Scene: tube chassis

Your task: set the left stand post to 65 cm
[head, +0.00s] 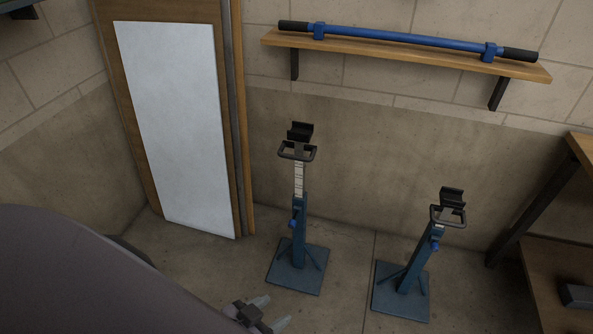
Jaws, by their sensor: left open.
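The left stand (299,245) is a blue-green column on a square base plate. Its pale post (299,180) with dark scale marks is drawn well out of the column; the numbers are too small to read. The post carries a dark looped handle (297,153) and a black cradle (300,131). A bright blue knob (292,224) sits on the column's left side. My left gripper (272,312) is open and empty at the bottom edge, in front of the left stand and apart from it. My right gripper is not in view.
A similar, lower stand (411,270) is to the right, its post mostly inside. A wooden shelf (400,57) on the wall holds a blue bar (400,38) with black ends. A wooden rack (555,270) is at far right. A pale panel (180,120) stands behind left.

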